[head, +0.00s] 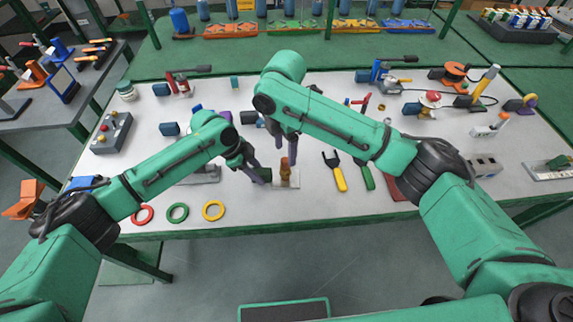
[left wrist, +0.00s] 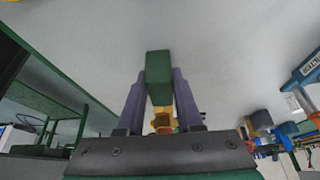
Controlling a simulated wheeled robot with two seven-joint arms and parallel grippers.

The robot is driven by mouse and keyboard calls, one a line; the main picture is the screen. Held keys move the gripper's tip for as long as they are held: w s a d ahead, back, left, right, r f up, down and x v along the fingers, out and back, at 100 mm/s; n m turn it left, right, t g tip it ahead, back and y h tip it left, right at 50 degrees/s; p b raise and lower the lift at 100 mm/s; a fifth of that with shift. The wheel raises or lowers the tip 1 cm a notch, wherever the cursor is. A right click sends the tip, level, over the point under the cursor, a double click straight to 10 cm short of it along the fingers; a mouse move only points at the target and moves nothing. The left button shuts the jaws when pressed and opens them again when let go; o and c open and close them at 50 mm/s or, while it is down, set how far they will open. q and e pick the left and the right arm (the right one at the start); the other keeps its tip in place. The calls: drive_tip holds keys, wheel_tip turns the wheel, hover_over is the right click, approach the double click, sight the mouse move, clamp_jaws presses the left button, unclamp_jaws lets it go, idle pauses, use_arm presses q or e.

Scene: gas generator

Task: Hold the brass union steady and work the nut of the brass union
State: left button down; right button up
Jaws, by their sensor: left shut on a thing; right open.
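The brass union (head: 284,171) stands upright on a small pale plate (head: 291,182) near the table's front edge. My left gripper (head: 262,175) is at its left side, shut on a dark green block (left wrist: 158,75) that fills the space between the fingers in the left wrist view. Brass-coloured parts (left wrist: 163,122) show beyond the block there. I cannot tell whether the block is joined to the union. My right gripper (head: 286,153) is open, fingers pointing down, just above the union's top. The nut is too small to make out clearly.
Yellow-handled pliers (head: 335,172) and a green-handled tool (head: 366,176) lie to the right. Red, green (head: 178,212) and yellow rings lie along the front left edge. A grey plate (head: 205,174) lies left of my left gripper. Several tools and fittings stand farther back.

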sight(286, 160)
wheel_tip(286, 160, down, 7)
drive_tip(key=shift+f, duration=0.1)
clamp_jaws()
idle(0.3)
drive_tip(key=m, duration=0.4)
drive_tip(key=shift+m, duration=0.3)
drive_tip(key=m, duration=0.7)
drive_tip(key=shift+o, duration=0.6)
unclamp_jaws()
